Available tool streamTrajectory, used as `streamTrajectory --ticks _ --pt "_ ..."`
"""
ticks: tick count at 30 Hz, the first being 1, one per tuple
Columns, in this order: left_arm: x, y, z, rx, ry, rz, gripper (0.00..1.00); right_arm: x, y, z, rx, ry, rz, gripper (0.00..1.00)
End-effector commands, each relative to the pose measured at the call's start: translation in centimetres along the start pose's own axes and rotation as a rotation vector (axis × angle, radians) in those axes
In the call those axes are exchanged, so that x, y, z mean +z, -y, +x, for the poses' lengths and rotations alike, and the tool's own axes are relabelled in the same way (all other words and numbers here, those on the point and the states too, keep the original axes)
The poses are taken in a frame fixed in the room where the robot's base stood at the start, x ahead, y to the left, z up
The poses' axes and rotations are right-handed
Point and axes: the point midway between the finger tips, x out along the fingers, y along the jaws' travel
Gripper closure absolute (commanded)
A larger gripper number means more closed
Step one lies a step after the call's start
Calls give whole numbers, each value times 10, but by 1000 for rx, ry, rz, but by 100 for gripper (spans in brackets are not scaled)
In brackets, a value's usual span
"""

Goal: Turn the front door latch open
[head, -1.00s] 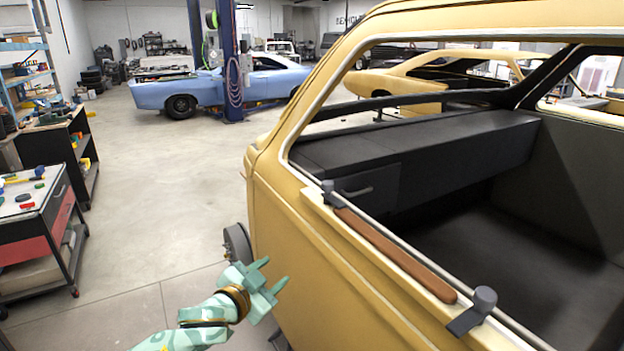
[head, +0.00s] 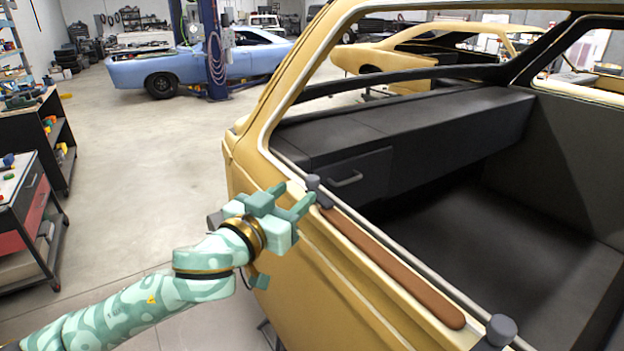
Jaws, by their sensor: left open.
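The yellow car body shell (head: 330,290) has two dark latches on its door sill. The front latch (head: 315,188), a dark knob on a short lever, sits at the far end of the sill by the dashboard. The other latch (head: 500,330) is at the near end, at the bottom edge of the picture. My left gripper (head: 292,199) is open and empty just left of the front latch, its fingers pointing towards it. One finger overlaps the sill close to the knob; I cannot tell whether they touch. My right gripper is not in view.
A brown armrest strip (head: 390,265) runs along the sill between the latches. The dark dashboard (head: 430,130) lies inside the shell. A tool cart (head: 25,210) stands at the left. A blue car (head: 190,65) is further back, with open floor before it.

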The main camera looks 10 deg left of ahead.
Motion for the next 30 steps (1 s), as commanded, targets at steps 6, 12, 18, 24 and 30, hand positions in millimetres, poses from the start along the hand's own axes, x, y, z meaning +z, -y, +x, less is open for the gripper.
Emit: streamTrajectory --ticks 6,12,18,24,30 --pt "-1 0 50 -1 -1 1 55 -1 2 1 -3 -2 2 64" --pt "0 0 72 0 0 2 55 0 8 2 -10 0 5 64" --pt "0 0 77 -1 0 2 55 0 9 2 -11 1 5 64" --pt "0 0 76 0 0 1 72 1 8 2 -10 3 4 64" --pt "0 0 76 0 1 1 98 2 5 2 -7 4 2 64"
